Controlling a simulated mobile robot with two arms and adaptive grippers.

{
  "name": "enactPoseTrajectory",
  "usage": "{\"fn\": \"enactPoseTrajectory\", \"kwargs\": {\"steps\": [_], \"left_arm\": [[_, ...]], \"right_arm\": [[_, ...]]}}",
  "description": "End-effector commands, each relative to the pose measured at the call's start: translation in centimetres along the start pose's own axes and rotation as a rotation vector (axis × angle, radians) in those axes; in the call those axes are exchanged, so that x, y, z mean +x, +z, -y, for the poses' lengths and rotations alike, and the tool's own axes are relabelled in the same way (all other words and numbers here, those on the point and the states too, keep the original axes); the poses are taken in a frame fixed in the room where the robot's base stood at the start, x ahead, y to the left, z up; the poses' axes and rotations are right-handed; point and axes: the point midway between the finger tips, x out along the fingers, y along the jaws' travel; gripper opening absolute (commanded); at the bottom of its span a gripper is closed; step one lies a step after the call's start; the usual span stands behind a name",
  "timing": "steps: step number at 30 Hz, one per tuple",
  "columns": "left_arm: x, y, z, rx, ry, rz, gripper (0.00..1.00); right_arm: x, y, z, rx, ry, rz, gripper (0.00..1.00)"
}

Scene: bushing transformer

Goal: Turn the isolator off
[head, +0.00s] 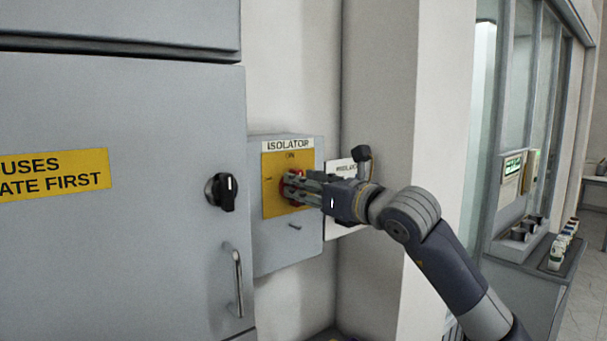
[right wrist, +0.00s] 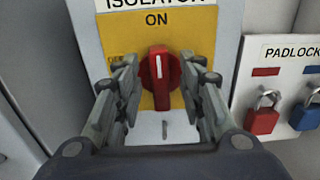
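The isolator is a grey box (head: 270,240) on the wall with a yellow plate (head: 274,205) and a red rotary handle. In the right wrist view the red handle (right wrist: 160,75) stands upright, its white mark pointing up at "ON". An "OFF" label, partly hidden, is at the left of the plate. My right gripper (right wrist: 160,85) is open, with one finger on each side of the handle and a gap visible at both sides. In the head view the right gripper (head: 300,189) covers most of the handle. My left gripper is not in view.
A grey cabinet (head: 130,240) with a black knob (head: 222,192) and a bar handle (head: 237,283) stands at the left. A white padlock board with a red padlock (right wrist: 263,115) and a blue padlock (right wrist: 306,112) is right of the isolator. A wall corner (head: 395,100) is behind my right arm.

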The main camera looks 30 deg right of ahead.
Motion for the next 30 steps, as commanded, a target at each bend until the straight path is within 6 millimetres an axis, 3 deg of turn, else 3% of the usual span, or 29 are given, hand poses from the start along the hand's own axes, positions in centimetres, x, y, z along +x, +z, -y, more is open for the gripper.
{"fn": "enactPoseTrajectory", "kwargs": {"steps": [4, 11, 16, 17, 30], "left_arm": [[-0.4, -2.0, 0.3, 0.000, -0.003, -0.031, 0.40], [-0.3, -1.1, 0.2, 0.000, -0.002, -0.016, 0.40], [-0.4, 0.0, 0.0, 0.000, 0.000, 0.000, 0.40], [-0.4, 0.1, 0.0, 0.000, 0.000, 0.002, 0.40], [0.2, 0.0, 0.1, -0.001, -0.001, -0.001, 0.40]], "right_arm": [[0.7, 0.0, 0.0, 0.000, 0.000, -0.001, 0.37], [0.7, -0.1, -0.1, 0.000, 0.001, -0.001, 0.37], [0.7, -0.1, 0.0, 0.000, 0.000, -0.001, 0.03], [0.7, -0.1, 0.0, 0.000, 0.000, -0.001, 0.00], [0.7, -0.2, -0.1, -0.051, 0.000, -0.001, 0.00]]}}
